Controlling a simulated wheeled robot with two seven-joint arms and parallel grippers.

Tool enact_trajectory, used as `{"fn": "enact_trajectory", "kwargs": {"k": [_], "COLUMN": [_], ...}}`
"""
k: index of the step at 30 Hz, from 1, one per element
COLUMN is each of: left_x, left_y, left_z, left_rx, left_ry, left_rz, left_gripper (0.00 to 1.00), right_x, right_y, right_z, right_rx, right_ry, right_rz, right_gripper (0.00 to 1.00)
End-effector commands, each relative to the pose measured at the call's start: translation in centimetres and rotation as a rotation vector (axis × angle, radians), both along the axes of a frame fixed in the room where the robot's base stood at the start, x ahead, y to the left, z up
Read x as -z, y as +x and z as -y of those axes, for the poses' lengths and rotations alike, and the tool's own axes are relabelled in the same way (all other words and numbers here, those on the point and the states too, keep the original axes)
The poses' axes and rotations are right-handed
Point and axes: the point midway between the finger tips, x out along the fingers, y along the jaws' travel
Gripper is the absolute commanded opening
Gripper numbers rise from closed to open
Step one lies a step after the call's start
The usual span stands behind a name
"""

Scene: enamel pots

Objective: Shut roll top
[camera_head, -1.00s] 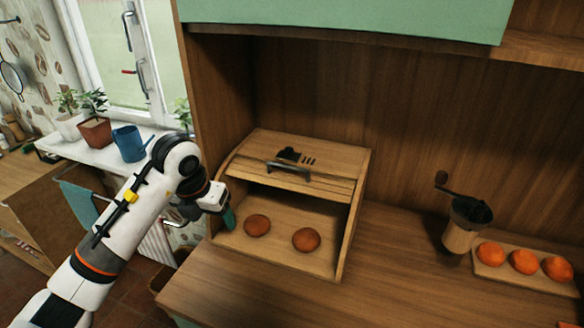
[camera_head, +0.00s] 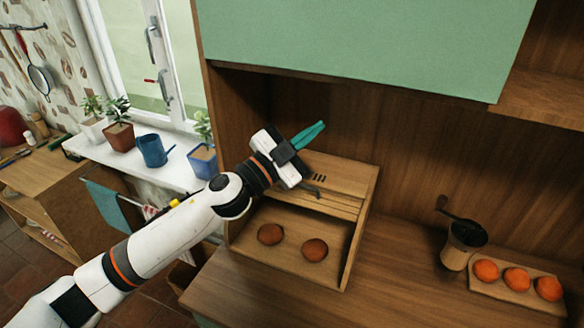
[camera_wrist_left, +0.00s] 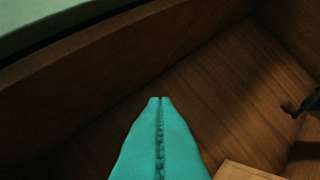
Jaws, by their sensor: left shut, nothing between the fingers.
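The wooden roll-top bread box (camera_head: 345,175) stands on the counter with its front open. Its slatted roll top (camera_head: 320,200) is up under the box's top. The dark handle (camera_head: 312,190) shows only in part, as my left gripper and wrist cover the rest. Two brown buns (camera_head: 271,234) (camera_head: 314,250) lie inside. My left gripper (camera_head: 318,128) is shut and empty, above the box's top and in front of the back panel. Its teal fingers (camera_wrist_left: 160,135) are closed together in the left wrist view, with a corner of the box (camera_wrist_left: 240,172) at the bottom. My right gripper is not in view.
A green cabinet (camera_head: 365,45) hangs above the box, close over my left gripper. A coffee grinder (camera_head: 460,245) and a board (camera_head: 520,292) with oranges (camera_head: 516,279) stand to the right. The counter between is clear. Potted plants and a blue watering can (camera_head: 153,151) stand on the windowsill.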

Motion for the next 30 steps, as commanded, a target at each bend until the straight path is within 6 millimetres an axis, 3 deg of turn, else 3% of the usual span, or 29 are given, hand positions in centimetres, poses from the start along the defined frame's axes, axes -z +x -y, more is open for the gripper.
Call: {"fn": "enact_trajectory", "kwargs": {"k": [1,5,9,12,20,30], "left_x": [0.3,4.3,9.0,11.4,13.0,14.6], "left_y": [1.2,3.5,3.7,3.3,3.8,8.2], "left_z": [-0.8,-3.1,-4.9,-5.6,-5.7,-4.1], "left_rx": [-0.059,-0.227,-0.376,-0.444,-0.486,-0.484], "left_ry": [-0.063,-0.188,-0.241,-0.248,-0.250,-0.248], "left_rz": [-0.130,-0.479,-0.772,-0.897,-0.968,-0.964], "left_gripper": [0.00,0.00,0.00,0.00,0.00,0.00], "right_x": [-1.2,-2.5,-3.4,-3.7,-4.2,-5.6], "right_y": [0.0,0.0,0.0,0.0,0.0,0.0], "right_z": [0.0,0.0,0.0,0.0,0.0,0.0], "right_rx": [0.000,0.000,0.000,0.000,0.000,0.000], "right_ry": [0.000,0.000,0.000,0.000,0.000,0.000], "right_rz": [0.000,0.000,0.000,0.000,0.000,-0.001], "right_gripper": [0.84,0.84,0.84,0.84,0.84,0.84]}}
